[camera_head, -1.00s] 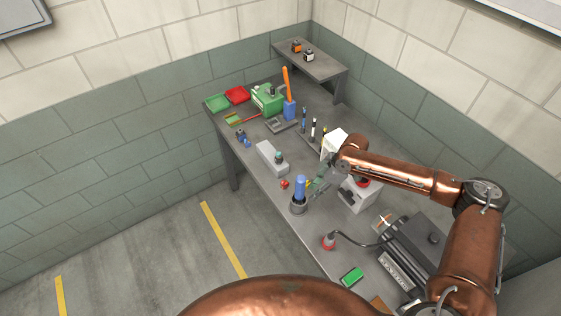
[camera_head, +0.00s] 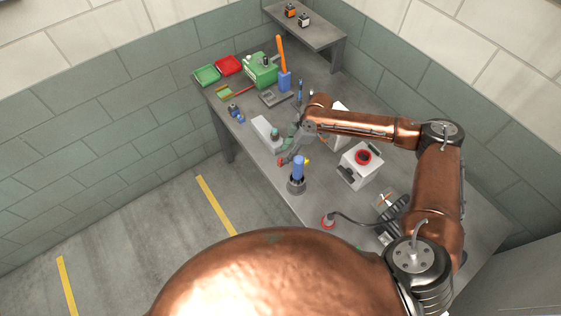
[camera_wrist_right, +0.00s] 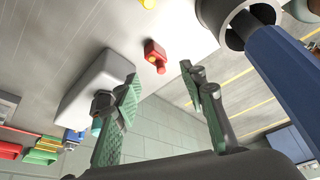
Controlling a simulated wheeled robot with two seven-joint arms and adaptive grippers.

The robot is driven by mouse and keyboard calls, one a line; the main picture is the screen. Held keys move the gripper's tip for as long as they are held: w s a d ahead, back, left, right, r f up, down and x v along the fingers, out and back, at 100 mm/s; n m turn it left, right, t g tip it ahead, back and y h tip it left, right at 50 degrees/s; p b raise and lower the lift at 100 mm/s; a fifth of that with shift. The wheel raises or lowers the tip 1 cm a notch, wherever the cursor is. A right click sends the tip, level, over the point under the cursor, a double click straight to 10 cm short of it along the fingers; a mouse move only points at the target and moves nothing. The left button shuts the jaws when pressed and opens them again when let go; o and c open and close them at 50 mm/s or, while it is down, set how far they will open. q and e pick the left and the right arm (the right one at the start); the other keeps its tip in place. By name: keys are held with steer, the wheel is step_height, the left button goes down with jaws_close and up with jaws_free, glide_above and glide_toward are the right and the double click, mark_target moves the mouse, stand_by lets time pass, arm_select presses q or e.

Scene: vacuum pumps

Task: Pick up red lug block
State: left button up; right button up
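The red lug block (camera_head: 280,163) sits on the table near its front edge, partly hidden by my right gripper in the head view. In the right wrist view the red lug block (camera_wrist_right: 154,52) shows whole, with a small yellow-orange spot at one end. My right gripper (camera_head: 286,152) is close to it in the head view. In the wrist view the green-padded fingers of my right gripper (camera_wrist_right: 162,78) are wide apart, with nothing between them. The block shows just beyond the fingertips. My left gripper is not in view.
A blue cylinder (camera_head: 298,168) in a dark grey holder (camera_head: 296,186) stands close to the right gripper. A pale grey block (camera_head: 264,130) lies on the other side. A white box with a red ring (camera_head: 360,164) stands to the right. Green (camera_head: 206,75) and red (camera_head: 228,66) trays are farther back.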

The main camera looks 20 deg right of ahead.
mark_target(281, 161)
steer(key=p+x, duration=0.1)
steer(key=x, duration=0.2)
steer(key=shift+w+a+f, duration=0.15)
steer(key=shift+a+f, duration=0.1)
steer(key=shift+a, duration=0.05)
steer(key=shift+a+f, duration=0.1)
steer(key=shift+f, duration=0.35)
steer(key=shift+c, duration=0.6)
steer(key=c, duration=0.3)
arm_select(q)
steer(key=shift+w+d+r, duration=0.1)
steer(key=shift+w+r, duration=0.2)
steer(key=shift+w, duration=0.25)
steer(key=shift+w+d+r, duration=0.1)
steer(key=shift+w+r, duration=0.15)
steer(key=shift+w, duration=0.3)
arm_select(e)
jaws_close()
